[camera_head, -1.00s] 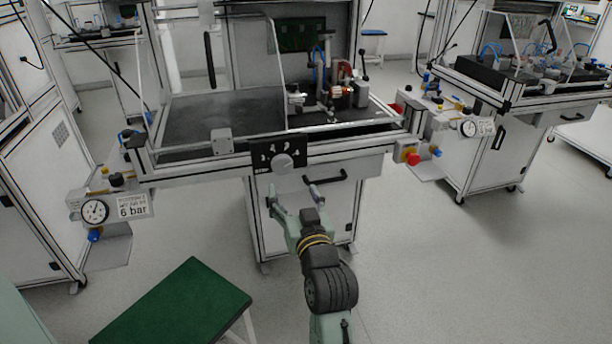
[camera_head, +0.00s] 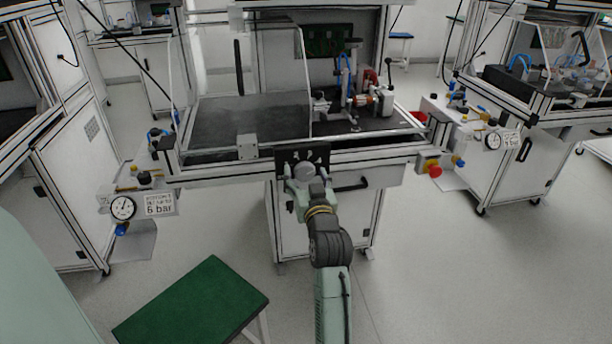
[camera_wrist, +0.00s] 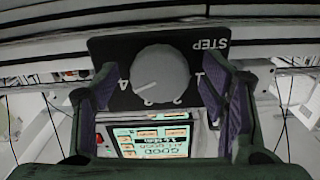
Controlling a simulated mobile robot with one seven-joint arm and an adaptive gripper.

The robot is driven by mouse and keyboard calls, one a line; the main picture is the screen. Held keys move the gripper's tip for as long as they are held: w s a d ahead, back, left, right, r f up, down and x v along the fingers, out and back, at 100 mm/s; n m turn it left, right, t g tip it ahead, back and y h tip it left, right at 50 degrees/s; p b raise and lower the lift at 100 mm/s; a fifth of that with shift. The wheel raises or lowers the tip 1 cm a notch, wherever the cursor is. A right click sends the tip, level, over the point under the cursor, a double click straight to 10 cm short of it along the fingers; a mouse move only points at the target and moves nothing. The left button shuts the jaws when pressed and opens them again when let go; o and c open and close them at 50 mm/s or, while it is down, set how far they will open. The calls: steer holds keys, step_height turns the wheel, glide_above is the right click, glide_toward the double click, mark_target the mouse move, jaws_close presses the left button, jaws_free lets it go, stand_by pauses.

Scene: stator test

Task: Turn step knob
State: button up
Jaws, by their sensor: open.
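The step knob (camera_wrist: 160,73) is a round grey dial on a black plate (camera_wrist: 112,47) marked STEP, which shows upside down in the wrist view. In the head view the knob (camera_head: 303,173) sits on the front edge of the workbench, partly covered by my gripper. My gripper (camera_wrist: 160,88) is open, with one purple-padded finger on each side of the knob. Gaps show between the pads and the knob, so I see no contact. In the head view my gripper (camera_head: 305,190) is in front of the plate.
A lit screen (camera_wrist: 152,138) shows below the knob in the wrist view. The workbench has a drawer handle (camera_head: 351,184) right of my gripper and a red emergency button (camera_head: 434,170) farther right. A green-topped stool (camera_head: 190,305) stands at the lower left.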

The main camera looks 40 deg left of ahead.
steer(key=shift+c, duration=0.2)
steer(key=c, duration=1.1)
